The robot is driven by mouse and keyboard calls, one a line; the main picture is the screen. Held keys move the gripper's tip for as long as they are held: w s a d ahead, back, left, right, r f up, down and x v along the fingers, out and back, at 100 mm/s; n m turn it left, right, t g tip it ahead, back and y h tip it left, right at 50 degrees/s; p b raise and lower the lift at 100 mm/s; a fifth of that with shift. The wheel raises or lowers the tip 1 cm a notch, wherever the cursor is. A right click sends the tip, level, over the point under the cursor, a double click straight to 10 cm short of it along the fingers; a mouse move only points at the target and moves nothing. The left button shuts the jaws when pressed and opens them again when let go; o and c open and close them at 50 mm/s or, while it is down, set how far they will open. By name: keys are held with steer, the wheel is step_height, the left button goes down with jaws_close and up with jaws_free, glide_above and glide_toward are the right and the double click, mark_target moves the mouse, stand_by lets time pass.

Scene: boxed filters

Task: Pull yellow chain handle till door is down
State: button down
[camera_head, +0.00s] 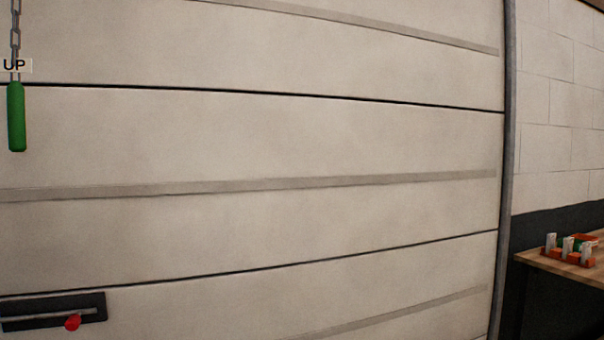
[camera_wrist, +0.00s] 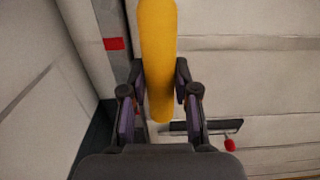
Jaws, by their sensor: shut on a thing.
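The yellow handle (camera_wrist: 157,50) is a thick rounded bar in the wrist view. It stands between the fingers of my gripper (camera_wrist: 159,95), which are shut on it. Its upper end runs out of the picture, and no chain of its own shows. The door (camera_head: 250,140) is a pale panelled surface filling most of the head view. It also shows behind the handle in the wrist view (camera_wrist: 255,80). The yellow handle and my gripper are not in the head view.
A green handle (camera_head: 16,117) hangs on a chain at the left, below an "UP" label (camera_head: 14,65). A dark latch plate with a red knob (camera_head: 72,322) is low on the door. A wooden table (camera_head: 555,266) with small items stands at the right.

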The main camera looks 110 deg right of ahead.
stand_by(0.8)
step_height(320, 180, up, 14)
steer(key=p, duration=1.4)
steer(key=shift+f, duration=0.15)
jaws_free()
steer(key=shift+f, duration=0.1)
steer(key=shift+b, duration=0.3)
steer(key=a+b, duration=0.8)
steer(key=a, duration=0.3)
steer(key=shift+s, duration=0.2)
